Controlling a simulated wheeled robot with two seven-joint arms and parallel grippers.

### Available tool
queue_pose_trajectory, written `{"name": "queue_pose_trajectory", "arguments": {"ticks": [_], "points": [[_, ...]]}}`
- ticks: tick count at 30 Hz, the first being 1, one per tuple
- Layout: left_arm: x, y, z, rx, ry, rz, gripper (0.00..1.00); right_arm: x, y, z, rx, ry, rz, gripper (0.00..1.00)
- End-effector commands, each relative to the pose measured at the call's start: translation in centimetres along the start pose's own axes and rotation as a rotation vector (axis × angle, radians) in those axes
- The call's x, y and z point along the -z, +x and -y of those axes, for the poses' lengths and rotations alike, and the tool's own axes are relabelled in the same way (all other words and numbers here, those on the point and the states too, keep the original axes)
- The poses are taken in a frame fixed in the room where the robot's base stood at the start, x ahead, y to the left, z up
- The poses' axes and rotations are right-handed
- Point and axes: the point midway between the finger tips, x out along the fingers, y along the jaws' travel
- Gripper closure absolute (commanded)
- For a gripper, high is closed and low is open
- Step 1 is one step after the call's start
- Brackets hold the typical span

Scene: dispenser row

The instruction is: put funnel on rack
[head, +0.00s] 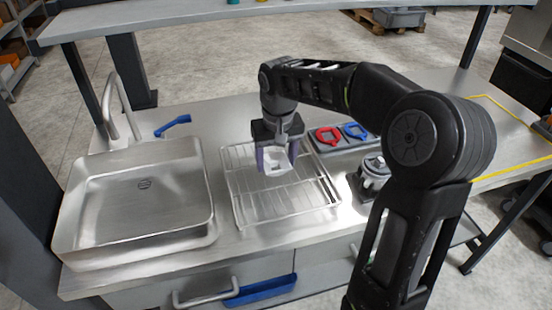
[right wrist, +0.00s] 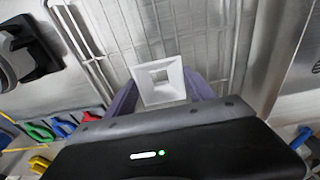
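The funnel (head: 274,161) is a small white square piece with an opening in its middle. My right gripper (head: 275,160) is over the wire rack (head: 246,208), with the funnel between its two purple-grey fingers. In the right wrist view the funnel (right wrist: 162,82) sits between the fingertips (right wrist: 162,90), which appear to touch its sides. The rack's wires (right wrist: 206,31) show behind it. I cannot tell whether the funnel touches the rack or is just above it. My left gripper is not in view.
A steel sink (head: 140,195) with a tap stands left of the rack. A dark and silver device (head: 374,172) stands right of the rack. The front part of the rack is empty.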

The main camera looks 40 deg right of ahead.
Motion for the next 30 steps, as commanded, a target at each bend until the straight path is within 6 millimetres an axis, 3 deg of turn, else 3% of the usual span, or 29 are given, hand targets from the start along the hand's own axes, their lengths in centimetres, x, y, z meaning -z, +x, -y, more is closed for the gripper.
{"name": "queue_pose_trajectory", "arguments": {"ticks": [6, 18, 23, 30], "points": [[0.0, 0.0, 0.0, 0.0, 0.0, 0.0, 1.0, 0.0, 0.0, 0.0, 0.0, 0.0, 0.001, 0.19], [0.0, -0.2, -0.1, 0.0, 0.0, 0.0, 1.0, 0.1, -0.7, 0.0, 0.0, 0.0, -0.001, 0.18], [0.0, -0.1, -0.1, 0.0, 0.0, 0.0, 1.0, 0.2, -2.8, 0.0, 0.0, -0.001, -0.004, 0.18], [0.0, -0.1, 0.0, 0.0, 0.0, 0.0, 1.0, 0.2, -7.8, 0.0, 0.001, 0.001, -0.004, 0.18]]}}
